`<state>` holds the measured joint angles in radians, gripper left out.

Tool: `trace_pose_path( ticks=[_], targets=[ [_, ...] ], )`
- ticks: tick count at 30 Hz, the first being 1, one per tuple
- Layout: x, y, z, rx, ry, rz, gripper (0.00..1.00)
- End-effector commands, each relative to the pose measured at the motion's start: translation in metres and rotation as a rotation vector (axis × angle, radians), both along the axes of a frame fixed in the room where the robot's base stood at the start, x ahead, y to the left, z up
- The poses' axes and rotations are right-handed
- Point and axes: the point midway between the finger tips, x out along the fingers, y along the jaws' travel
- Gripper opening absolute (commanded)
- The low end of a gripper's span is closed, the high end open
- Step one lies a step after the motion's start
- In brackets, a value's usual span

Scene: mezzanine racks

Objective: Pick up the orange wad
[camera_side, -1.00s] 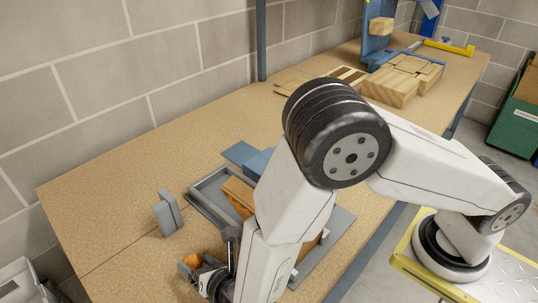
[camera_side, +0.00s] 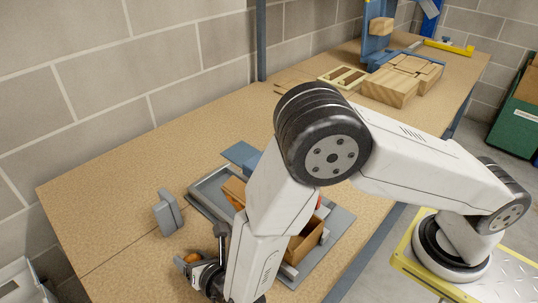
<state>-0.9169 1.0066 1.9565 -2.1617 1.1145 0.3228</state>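My gripper (camera_side: 190,264) is low at the front left of the workbench, pointing left. The finger contact is partly hidden by the gripper's own body.
A grey tray (camera_side: 339,222) lies right of my gripper, partly behind my arm, with an open brown box (camera_side: 301,247) on it. A grey upright block (camera_side: 168,212) stands to the left. Wooden blocks (camera_side: 391,88) lie at the far end. The bench's left part is clear.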

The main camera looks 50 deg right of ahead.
Motion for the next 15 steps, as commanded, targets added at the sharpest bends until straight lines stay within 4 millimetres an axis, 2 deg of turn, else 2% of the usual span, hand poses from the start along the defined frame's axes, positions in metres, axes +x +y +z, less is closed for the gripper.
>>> trace_pose_path(
  ticks=[9, 15],
  targets=[
    [0.0001, 0.0001, 0.0011, 0.0, -0.001, 0.0, 0.08],
    [0.0003, 0.0003, 0.0088, 0.001, -0.001, 0.0, 0.08]
  ],
)
